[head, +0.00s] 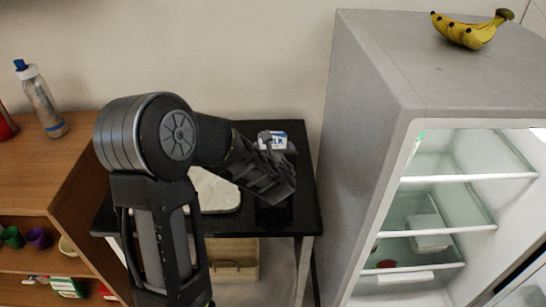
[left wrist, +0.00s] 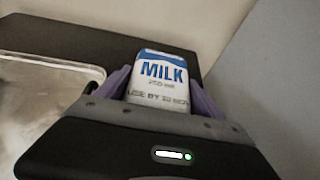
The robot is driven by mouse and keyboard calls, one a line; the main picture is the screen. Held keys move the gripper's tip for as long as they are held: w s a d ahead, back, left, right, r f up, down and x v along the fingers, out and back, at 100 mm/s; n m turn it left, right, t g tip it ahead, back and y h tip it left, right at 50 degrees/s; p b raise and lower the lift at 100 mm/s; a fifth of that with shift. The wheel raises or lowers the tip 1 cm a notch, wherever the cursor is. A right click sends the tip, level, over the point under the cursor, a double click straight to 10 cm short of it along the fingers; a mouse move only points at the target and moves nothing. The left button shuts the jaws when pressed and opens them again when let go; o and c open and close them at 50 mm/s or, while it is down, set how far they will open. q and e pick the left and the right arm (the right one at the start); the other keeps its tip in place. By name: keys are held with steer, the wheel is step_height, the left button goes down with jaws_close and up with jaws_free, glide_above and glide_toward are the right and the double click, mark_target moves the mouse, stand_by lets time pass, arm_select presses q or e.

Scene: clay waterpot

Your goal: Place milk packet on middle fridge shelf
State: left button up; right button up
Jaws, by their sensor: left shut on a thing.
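The milk packet (head: 274,141) is white and blue and shows in the head view above the black table, partly hidden by my left gripper (head: 270,148). In the left wrist view the milk packet (left wrist: 160,80) stands between the two purple fingers of my left gripper (left wrist: 158,92), which is shut on it. I cannot tell whether the packet touches the table. The fridge (head: 385,100) stands at the right, open at the front, with several glass shelves; the middle shelf (head: 445,232) holds a clear container. My right gripper is not in view.
A white board or tray (head: 214,191) lies on the black table (head: 308,190). Bananas (head: 470,30) lie on top of the fridge. A wooden shelf unit (head: 35,185) with a bottle (head: 41,100) stands at the left. The fridge's side wall stands right of the table.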

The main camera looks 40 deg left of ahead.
mark_target(273, 145)
arm_select(q)
step_height(273, 145, up, 6)
steer(key=shift+f+p, duration=0.25)
steer(key=shift+p, duration=0.05)
stand_by(0.4)
